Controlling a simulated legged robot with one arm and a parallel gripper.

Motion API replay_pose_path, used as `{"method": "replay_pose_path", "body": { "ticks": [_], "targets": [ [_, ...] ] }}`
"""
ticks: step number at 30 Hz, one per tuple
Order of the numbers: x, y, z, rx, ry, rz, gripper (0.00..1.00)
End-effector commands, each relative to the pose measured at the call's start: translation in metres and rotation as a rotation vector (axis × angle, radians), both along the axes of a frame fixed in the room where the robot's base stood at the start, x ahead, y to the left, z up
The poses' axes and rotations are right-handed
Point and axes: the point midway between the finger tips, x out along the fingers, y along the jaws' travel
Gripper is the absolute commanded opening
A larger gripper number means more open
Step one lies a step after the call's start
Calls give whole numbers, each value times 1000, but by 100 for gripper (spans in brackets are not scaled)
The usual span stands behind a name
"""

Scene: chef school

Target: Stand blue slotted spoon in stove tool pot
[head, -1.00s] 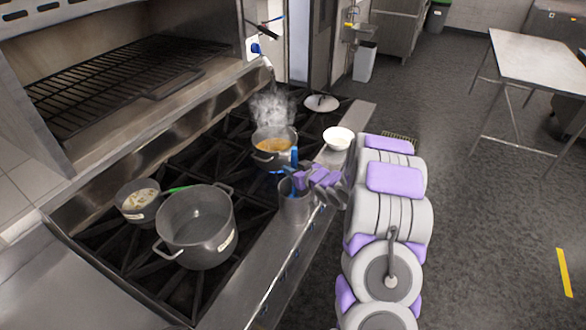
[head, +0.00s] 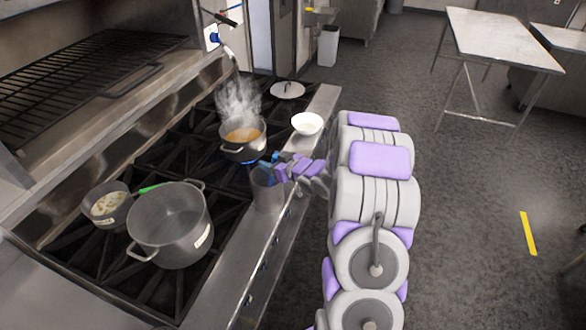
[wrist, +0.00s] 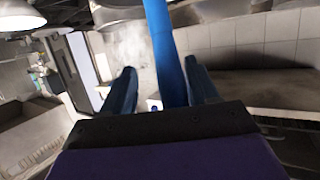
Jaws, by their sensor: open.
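The stove tool pot (head: 268,193) is a grey metal cylinder on the stove's front ledge. My gripper (head: 270,163) is at the pot's mouth, reaching in from the right. In the wrist view my gripper (wrist: 159,68) is open, with its two dark blue fingers apart. The blue slotted spoon (wrist: 167,50) shows as a bright blue shaft running upward between the fingers. Its slotted end cannot be made out. In the head view the spoon is hard to separate from the blue fingers, and how far it is inside the pot cannot be told.
A large empty pot (head: 170,225) and a small pan of food (head: 108,205) stand on the left burners. A steaming pot (head: 242,138) is behind the tool pot. A white bowl (head: 307,123) is on the ledge, and a lid (head: 287,90) lies farther back.

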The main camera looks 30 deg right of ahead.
Motion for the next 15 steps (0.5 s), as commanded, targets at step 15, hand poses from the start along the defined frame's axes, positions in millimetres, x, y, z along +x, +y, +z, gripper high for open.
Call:
{"method": "replay_pose_path", "body": {
  "ticks": [15],
  "targets": [
    [-95,-21,34,-1,-2,-3,59]
  ]
}}
